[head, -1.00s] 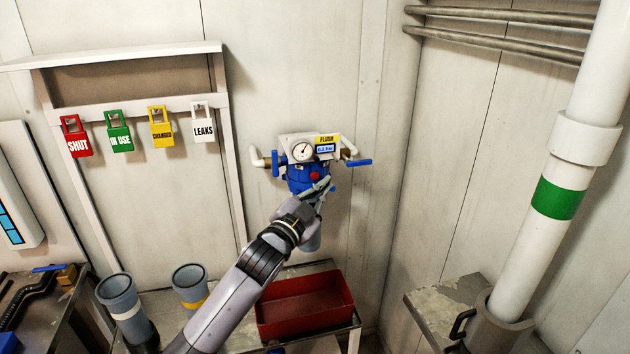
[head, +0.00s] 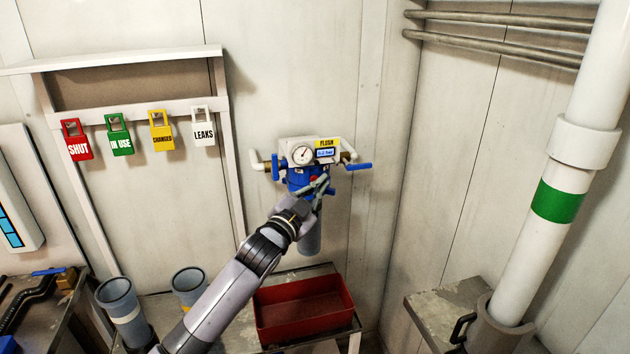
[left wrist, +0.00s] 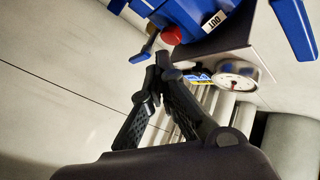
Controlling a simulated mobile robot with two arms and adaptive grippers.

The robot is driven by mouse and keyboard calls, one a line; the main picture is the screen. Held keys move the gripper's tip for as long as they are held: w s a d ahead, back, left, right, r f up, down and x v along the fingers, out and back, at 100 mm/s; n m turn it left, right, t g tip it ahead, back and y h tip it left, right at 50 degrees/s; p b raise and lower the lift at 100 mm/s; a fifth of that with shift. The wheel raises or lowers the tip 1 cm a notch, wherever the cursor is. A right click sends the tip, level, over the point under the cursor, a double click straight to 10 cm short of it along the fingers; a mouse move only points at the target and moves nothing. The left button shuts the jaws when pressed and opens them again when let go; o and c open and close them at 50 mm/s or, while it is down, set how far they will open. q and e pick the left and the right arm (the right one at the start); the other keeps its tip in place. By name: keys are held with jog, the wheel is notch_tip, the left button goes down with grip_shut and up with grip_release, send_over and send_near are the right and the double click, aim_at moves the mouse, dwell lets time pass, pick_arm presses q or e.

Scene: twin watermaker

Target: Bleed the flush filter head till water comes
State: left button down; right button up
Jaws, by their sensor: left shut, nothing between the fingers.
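The flush filter head (head: 293,177) is blue, on the wall, with a yellow FLUSH label (head: 327,143), a round gauge (head: 302,154) and a small display (head: 325,153). Blue handles stand at its left (head: 275,166) and right (head: 359,166). A grey housing (head: 311,238) hangs below it. My left gripper (head: 322,182) is shut and empty in front of the head, partly covering its red knob. In the left wrist view the red knob (left wrist: 171,35) shows just beyond the closed fingertips (left wrist: 155,72). I cannot tell whether they touch. My right gripper is out of view.
A red tray (head: 305,310) sits on the bench below the filter. Two grey cups (head: 118,296) stand left of it. Red, green, yellow and white tags (head: 161,137) hang on a rack at upper left. A thick white pipe (head: 570,170) stands at right.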

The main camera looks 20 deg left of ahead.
pick_arm(q)
jog(key=shift+w+a, duration=0.1)
jog(key=shift+w, duration=0.05)
dwell(0.7)
jog(key=shift+w+a, duration=0.15)
jog(key=shift+w, duration=0.1)
jog(key=shift+w+a, duration=0.3)
jog(key=shift+w, duration=0.05)
dwell(0.8)
dwell(0.3)
jog(key=shift+s+d+p, duration=0.5)
jog(key=shift+s+p, duration=0.05)
jog(key=shift+s, duration=0.2)
jog(key=s+d+p, duration=0.1)
jog(key=s, duration=0.1)
jog(key=s+d, duration=0.1)
jog(key=s, duration=0.1)
jog(key=shift+d+p, duration=0.35)
jog(key=shift+d, duration=0.05)
